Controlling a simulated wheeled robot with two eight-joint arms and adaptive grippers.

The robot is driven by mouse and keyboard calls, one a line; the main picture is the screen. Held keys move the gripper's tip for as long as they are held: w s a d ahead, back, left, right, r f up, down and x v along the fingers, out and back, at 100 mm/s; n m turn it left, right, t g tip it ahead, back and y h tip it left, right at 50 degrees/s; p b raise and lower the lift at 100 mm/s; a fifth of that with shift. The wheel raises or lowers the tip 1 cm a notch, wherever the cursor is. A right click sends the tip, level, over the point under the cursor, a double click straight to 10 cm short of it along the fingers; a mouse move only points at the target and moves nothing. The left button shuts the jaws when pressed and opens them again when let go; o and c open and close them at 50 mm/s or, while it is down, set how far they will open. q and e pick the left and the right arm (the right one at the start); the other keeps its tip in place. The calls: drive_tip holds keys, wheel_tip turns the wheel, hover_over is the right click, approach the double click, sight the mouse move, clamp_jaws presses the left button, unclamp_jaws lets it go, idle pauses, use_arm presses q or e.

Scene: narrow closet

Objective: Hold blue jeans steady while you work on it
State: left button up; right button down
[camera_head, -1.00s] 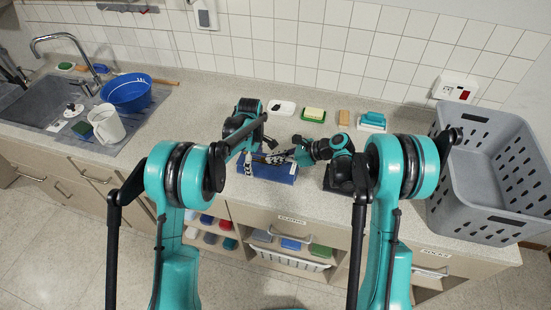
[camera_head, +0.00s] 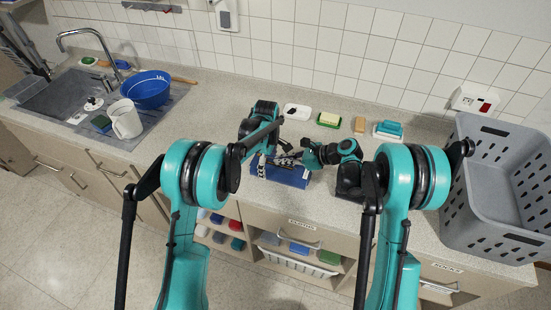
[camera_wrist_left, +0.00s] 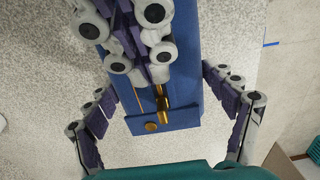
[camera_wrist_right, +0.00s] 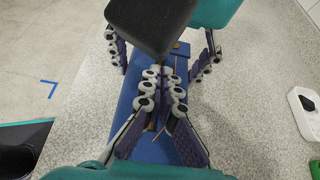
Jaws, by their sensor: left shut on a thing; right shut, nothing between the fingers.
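The blue jeans (camera_head: 291,178) lie folded on the grey counter as a narrow blue block. A brass button (camera_wrist_left: 151,127) and brass zipper (camera_wrist_left: 164,98) show on them in the left wrist view. My left gripper (camera_wrist_left: 160,82) reaches in from the left, its fingers on both long sides of the jeans, shut on them. My right gripper (camera_wrist_right: 161,82) is over the zipper, its fingertips together and hiding part of it. I cannot tell whether they touch the zipper. The jeans also show in the right wrist view (camera_wrist_right: 124,92), partly covered by both grippers.
A grey perforated basket (camera_head: 470,222) stands at the right end. Soap dishes and sponges (camera_head: 388,129) line the back wall. At left are a sink (camera_head: 70,98), a blue bowl (camera_head: 148,88) and a white jug (camera_head: 125,120). Drawers and open shelves sit below the counter.

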drive_tip(key=v, duration=1.1)
drive_tip(key=shift+d+f, duration=0.25)
use_arm(q)
drive_tip(key=o, duration=1.4)
drive_tip(key=shift+o, duration=0.2)
drive_tip(key=shift+r, duration=0.1)
wheel_tip(320, 180, up, 12)
